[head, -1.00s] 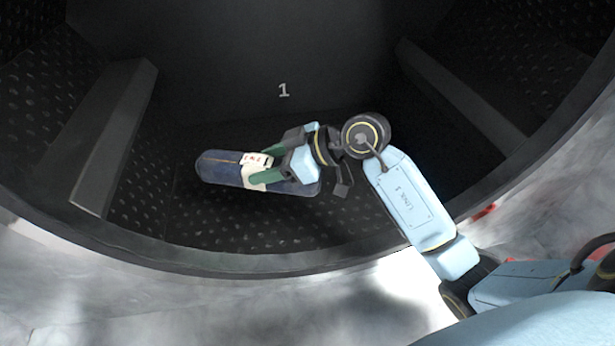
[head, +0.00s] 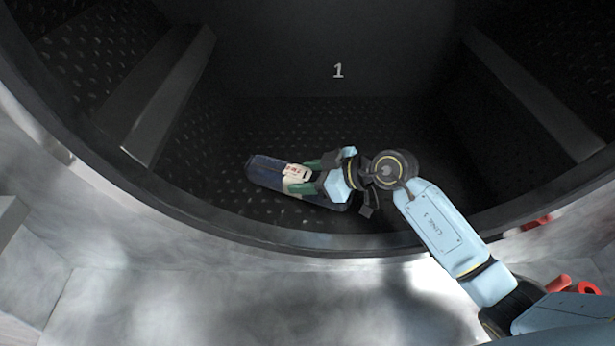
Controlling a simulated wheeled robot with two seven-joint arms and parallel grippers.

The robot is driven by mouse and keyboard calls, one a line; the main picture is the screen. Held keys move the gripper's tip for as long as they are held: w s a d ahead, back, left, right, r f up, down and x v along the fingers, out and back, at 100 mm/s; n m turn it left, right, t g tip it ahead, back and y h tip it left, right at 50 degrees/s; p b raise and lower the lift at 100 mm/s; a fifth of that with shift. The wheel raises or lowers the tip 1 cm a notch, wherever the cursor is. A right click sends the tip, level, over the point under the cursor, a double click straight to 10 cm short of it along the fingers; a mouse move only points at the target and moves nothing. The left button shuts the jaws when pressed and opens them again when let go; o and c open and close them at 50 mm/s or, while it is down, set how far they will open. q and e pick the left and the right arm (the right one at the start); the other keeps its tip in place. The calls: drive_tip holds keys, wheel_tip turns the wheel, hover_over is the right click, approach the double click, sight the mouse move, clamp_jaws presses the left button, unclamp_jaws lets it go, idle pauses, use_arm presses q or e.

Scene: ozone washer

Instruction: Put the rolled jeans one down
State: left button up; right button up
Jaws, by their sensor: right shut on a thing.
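The rolled jeans (head: 265,172) are a dark blue roll with a white and red label band around the middle. They are inside the dark washer drum (head: 290,243), low over its perforated floor; I cannot tell whether they touch it. My right gripper (head: 300,179) has its green fingers shut on the roll at the label band. The gripper and wrist hide part of the roll's right end. My left gripper is not in view.
Raised drum ribs stand at the left (head: 170,95) and at the right (head: 535,95). The perforated floor left of the roll is clear. A white number 1 (head: 338,70) marks the back wall.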

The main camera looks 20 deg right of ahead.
drive_tip(key=shift+r, duration=0.1)
drive_tip(key=o, duration=1.3)
drive_tip(key=shift+f, duration=0.2)
drive_tip(key=shift+o, duration=0.2)
drive_tip(key=shift+r, duration=0.1)
drive_tip(key=shift+s+d+r, duration=0.15)
drive_tip(key=shift+d+r, duration=0.05)
drive_tip(key=p+v, duration=0.1)
drive_tip(key=v, duration=1)
drive_tip(key=shift+d, duration=0.15)
drive_tip(key=shift+s+r, duration=0.1)
drive_tip(key=shift+s, duration=0.05)
